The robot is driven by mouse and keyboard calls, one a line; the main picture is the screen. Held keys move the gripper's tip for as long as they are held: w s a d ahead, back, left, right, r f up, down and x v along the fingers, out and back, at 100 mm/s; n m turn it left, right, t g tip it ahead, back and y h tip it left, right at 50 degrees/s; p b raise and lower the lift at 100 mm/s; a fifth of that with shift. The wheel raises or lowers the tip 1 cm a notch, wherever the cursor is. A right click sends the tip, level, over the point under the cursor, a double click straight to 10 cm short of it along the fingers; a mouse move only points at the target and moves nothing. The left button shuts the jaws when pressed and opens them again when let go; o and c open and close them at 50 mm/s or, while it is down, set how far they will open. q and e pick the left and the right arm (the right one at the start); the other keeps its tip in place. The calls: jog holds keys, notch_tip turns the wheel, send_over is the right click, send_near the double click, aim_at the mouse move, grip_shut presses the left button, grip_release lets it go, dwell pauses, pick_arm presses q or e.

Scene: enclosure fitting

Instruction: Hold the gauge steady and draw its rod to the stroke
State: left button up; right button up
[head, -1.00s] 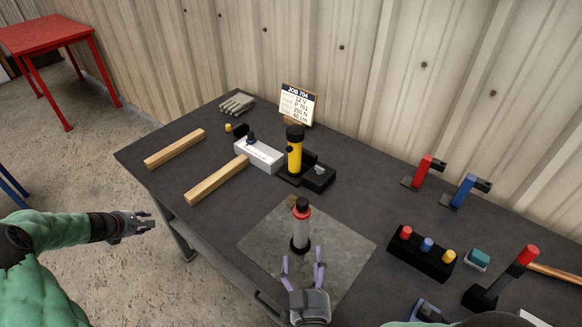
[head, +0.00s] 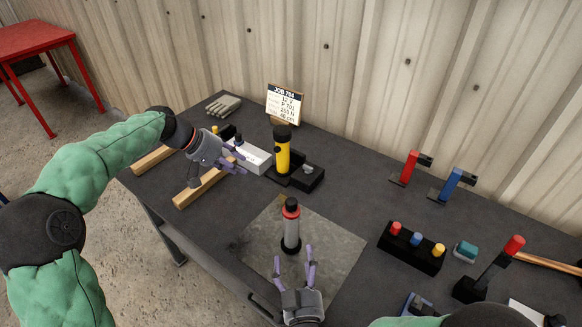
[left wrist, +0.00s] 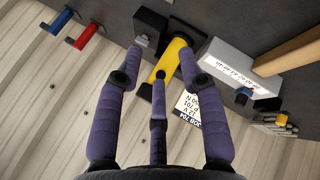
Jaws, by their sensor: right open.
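A grey cylinder with a red band and black cap (head: 291,228), possibly the gauge, stands upright on a grey mat (head: 335,245). My right gripper (head: 294,262) is open and empty just in front of it, fingers pointing towards its base. A yellow cylinder with a black top (head: 282,155) stands upright in a black holder (head: 308,180). My left gripper (head: 240,161) is open and empty, left of the yellow cylinder and over the white box. In the left wrist view the yellow cylinder (left wrist: 172,62) shows beyond and between its spread fingers. I see no drawn rod.
A white box (head: 256,158) and wooden bars (head: 197,190) lie at the left. A job card (head: 285,103) stands behind; its small print is hard to read. A black block with coloured knobs (head: 412,250), red (head: 410,167) and blue (head: 452,185) clamp-like tools stand at the right.

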aim_at(295, 230)
jog(key=shift+w, duration=0.4)
pick_arm(q)
jog(key=s+d+r+m+g+y, duration=0.2)
jog(key=s+d+r+m+y, duration=0.5)
jog(key=s+d+r+m, duration=0.4)
jog(key=s+d+m, duration=0.2)
jog(key=d+m, duration=0.2)
jog(key=shift+s+d+r+m+g+y, duration=0.2)
jog(key=shift+s+d+m+g+y, duration=0.05)
jog(key=shift+m+g+y, duration=0.15)
pick_arm(e)
jog(key=w, duration=1)
jog(key=shift+a, duration=0.4)
jog(key=c, duration=1.4)
